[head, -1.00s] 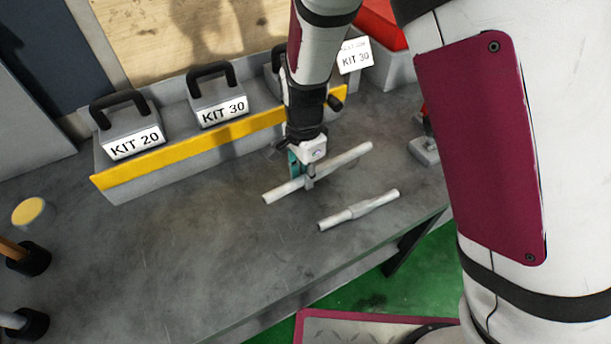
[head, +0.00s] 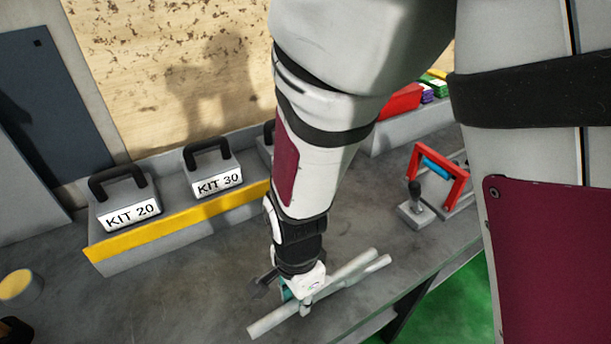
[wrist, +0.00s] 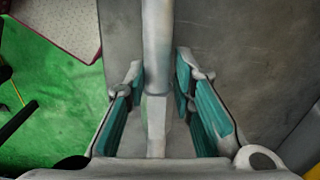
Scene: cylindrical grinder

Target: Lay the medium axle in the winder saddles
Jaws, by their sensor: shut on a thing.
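My gripper (head: 306,300) is shut on a long, pale grey axle (head: 270,324) and holds it near its middle. The axle slants from lower left to upper right in the head view. In the wrist view the axle (wrist: 157,45) runs between the teal finger pads of my gripper (wrist: 158,95). I cannot tell from size alone which is the medium one.
A red frame with a blue cylinder (head: 437,168) and a black-knobbed lever block (head: 414,205) stand at the right of the grey table (head: 180,290). The table's left middle is clear.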

